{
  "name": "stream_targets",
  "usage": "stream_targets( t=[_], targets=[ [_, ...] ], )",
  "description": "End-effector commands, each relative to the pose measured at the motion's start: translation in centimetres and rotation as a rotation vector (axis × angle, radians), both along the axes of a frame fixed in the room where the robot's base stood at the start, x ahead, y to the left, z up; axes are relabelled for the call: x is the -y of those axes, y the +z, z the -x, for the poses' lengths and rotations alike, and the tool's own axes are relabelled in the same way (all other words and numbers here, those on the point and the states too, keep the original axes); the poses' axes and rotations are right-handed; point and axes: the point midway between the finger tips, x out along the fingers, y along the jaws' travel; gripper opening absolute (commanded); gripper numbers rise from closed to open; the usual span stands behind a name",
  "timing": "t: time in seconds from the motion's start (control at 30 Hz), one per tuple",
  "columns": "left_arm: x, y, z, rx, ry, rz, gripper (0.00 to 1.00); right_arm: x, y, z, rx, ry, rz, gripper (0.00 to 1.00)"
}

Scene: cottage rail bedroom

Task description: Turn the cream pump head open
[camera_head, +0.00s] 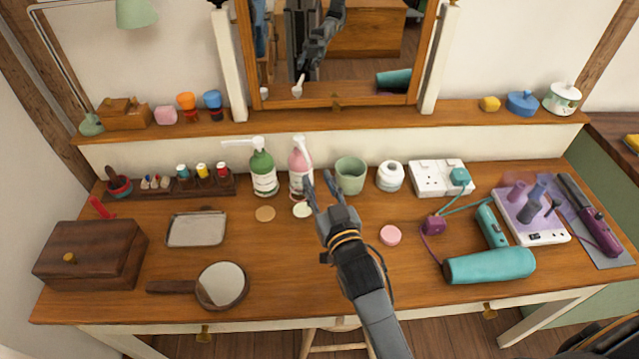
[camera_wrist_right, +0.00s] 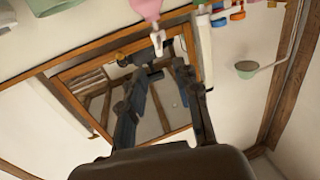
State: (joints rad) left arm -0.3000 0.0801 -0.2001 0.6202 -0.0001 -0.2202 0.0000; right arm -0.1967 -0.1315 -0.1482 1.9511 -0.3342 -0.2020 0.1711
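A pink pump bottle (camera_head: 300,165) with a white pump head (camera_head: 299,142) stands upright at the back of the wooden dressing table. A green pump bottle (camera_head: 263,174) with a white pump head (camera_head: 257,142) stands to its left; its long spout points left. My right gripper (camera_head: 318,180) is open and empty, its fingertips close to the pink bottle's right side. In the right wrist view, the pink bottle (camera_wrist_right: 146,9) and its white pump head (camera_wrist_right: 157,38) appear upside down, just beyond the parted fingers (camera_wrist_right: 160,75). I cannot tell whether they touch. My left gripper is not in view.
A green cup (camera_head: 350,176) and a white jar (camera_head: 390,176) stand right of the pink bottle. Two small discs (camera_head: 265,213) (camera_head: 303,210) lie in front of the bottles. A mirror (camera_head: 333,50) rises behind. The table's front middle is clear.

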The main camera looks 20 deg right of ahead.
Motion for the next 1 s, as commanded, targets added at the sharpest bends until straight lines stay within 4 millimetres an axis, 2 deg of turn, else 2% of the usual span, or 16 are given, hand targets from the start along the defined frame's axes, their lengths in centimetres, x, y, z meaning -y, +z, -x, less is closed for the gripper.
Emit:
stream_targets(
  t=[0.03, 0.13, 0.17, 0.27, 0.43, 0.6, 0.7, 0.87, 1.0],
  targets=[
    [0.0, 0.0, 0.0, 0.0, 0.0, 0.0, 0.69, 0.0, 0.0, 0.0, 0.0, 0.0, -0.002, 0.22],
    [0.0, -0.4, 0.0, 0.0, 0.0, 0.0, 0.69, 0.6, -0.4, 0.0, -0.007, 0.002, -0.058, 0.01],
    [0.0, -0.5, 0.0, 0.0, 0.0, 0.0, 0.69, 1.0, -0.6, 0.0, -0.011, 0.004, -0.094, 0.0],
    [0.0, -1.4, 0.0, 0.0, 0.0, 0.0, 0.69, 2.8, -1.5, -0.1, -0.035, 0.017, -0.3, 0.0],
    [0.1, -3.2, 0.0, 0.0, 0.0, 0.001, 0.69, 6.2, -2.3, 0.0, -0.104, 0.067, -0.805, 0.0],
    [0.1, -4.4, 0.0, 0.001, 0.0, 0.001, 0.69, 8.2, -1.7, 0.3, -0.187, 0.131, -1.247, 0.0],
    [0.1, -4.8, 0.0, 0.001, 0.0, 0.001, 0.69, 8.7, -1.1, 0.5, -0.23, 0.16, -1.419, 0.0],
    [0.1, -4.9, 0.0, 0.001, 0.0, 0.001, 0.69, 8.9, -0.5, 0.5, -0.265, 0.182, -1.544, 0.0],
    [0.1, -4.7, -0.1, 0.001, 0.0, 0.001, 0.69, 8.6, -0.3, -0.8, -0.267, 0.184, -1.557, 0.0]
  ],
)
